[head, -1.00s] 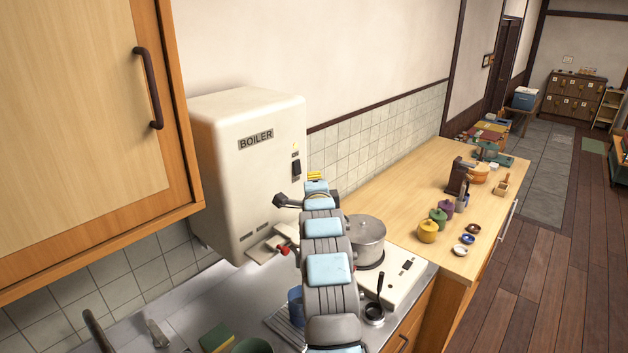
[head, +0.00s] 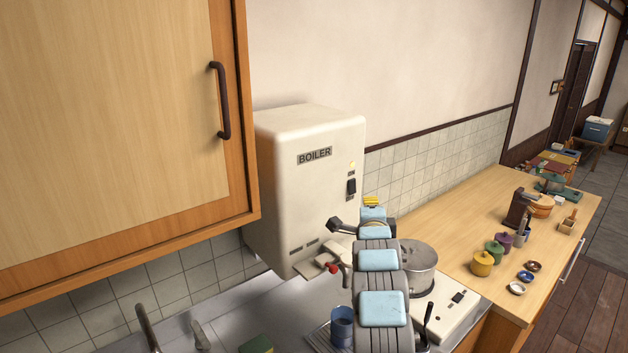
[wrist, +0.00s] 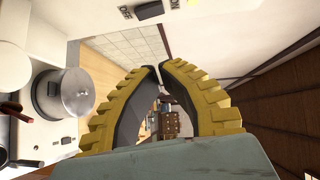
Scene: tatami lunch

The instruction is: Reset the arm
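My gripper (head: 372,201) is at the far end of my raised arm in the head view, in front of the right side of the boiler (head: 308,190) and the wall. Only a small yellow bit of it shows there. In the wrist view my gripper (wrist: 160,66) has two ridged yellow fingers that curve towards each other. A narrow gap shows between their tips, and the distant room shows through between them. Nothing is held. The arm hides part of the counter and of the stove area.
A cabinet (head: 120,120) hangs at the upper left. A pot (head: 420,268) stands right beside my arm in the head view, with a blue cup (head: 342,322) at its left. Several jars, including a yellow one (head: 482,264), stand on the wooden counter (head: 480,215).

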